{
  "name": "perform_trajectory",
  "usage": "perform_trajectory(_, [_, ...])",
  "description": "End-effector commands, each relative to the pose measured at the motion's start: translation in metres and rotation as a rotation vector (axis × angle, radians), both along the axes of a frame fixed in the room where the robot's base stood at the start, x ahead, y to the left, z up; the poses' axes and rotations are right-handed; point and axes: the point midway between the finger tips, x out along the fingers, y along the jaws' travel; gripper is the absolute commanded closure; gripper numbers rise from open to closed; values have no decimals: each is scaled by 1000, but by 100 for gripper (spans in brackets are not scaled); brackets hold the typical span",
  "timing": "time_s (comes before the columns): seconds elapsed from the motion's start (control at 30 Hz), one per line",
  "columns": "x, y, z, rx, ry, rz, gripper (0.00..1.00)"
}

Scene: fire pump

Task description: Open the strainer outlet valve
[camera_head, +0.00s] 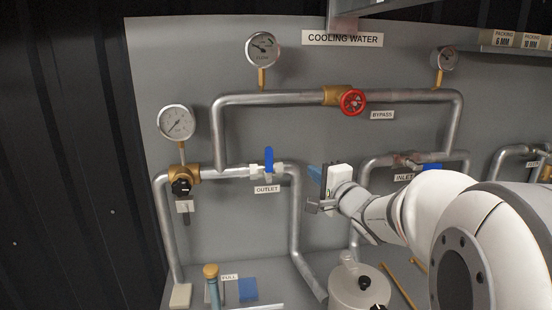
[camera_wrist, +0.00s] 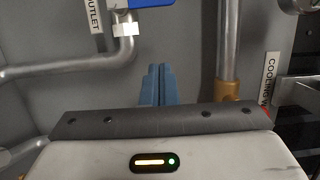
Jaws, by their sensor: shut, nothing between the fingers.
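The outlet valve (camera_head: 258,172) has a pale body on a horizontal pipe above the OUTLET label (camera_head: 267,189). Its blue lever (camera_head: 268,158) stands upright, across the pipe's line. My gripper (camera_head: 314,173) is to the right of the valve, apart from it, with its blue fingers pointing left. In the wrist view my gripper's fingers (camera_wrist: 158,84) are together with nothing between them. The wrist view shows part of the valve body (camera_wrist: 124,28) at the top, a bit of the blue lever (camera_wrist: 138,3) cut off by the edge, and the OUTLET label (camera_wrist: 94,15).
A red bypass wheel (camera_head: 352,102) sits on the upper pipe. A black-knobbed brass valve (camera_head: 181,186) and gauge (camera_head: 176,123) are at left. The outlet pipe (camera_head: 295,215) drops between my gripper and the lever. A lidded pot (camera_head: 348,285) stands below. My arm partly covers the inlet side.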

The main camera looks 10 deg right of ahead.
Motion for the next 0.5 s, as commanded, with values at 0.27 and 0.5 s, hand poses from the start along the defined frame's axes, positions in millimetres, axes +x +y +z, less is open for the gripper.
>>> perform_trajectory(0.27, [2, 0, 0, -1, 2, -2, 100])
perform_trajectory(0.5, [33, 9, 0, -1, 3, 0, 100])
